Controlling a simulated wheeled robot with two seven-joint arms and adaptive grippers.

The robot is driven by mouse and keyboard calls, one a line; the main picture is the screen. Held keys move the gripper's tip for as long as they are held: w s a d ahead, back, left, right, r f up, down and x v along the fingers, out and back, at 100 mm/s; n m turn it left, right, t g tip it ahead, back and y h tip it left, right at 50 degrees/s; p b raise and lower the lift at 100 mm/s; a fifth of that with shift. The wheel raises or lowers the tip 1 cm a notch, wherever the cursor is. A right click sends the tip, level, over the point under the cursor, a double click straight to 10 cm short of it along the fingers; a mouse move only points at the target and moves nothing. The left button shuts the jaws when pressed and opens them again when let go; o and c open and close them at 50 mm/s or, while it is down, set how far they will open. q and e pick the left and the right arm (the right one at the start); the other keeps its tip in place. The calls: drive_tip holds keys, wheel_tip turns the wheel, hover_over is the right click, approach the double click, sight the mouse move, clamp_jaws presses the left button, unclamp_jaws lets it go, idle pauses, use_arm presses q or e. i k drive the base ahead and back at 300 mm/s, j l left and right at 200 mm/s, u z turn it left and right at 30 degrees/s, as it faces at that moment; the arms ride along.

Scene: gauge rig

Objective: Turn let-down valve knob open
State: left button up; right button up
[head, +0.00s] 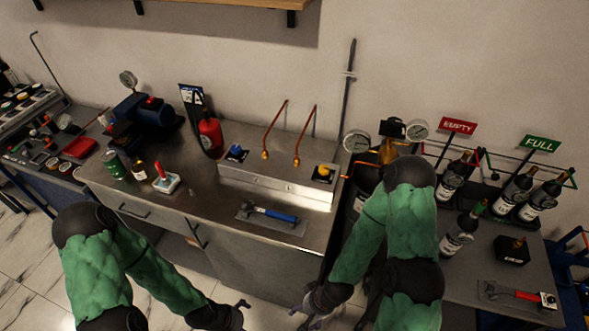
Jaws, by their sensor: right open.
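A low metal rig block (275,185) on the steel bench carries a blue knob (236,152) at its left and a yellow knob (323,171) at its right. I cannot tell from any label which is the let-down valve. Copper pipes (272,130) rise behind the block. My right gripper (305,313) is open and empty at the bottom of the view, below the bench front and away from both knobs. My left gripper (241,305) is low in front of the bench cabinet, touching no knob; its finger gap is not clear.
A red extinguisher (210,134) stands behind at left. Gauges (356,141) and a brass regulator stand right of the block, partly behind my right arm. Bottles (460,234) stand at far right.

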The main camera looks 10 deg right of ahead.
sight(323, 171)
drive_tip(key=k+l+u, duration=0.1)
drive_tip(key=l+u, duration=0.3)
drive_tip(key=k+l+u, duration=0.2)
drive_tip(key=l+u, duration=0.15)
drive_tip(key=k+l+u, duration=0.2)
drive_tip(key=l+u, duration=0.2)
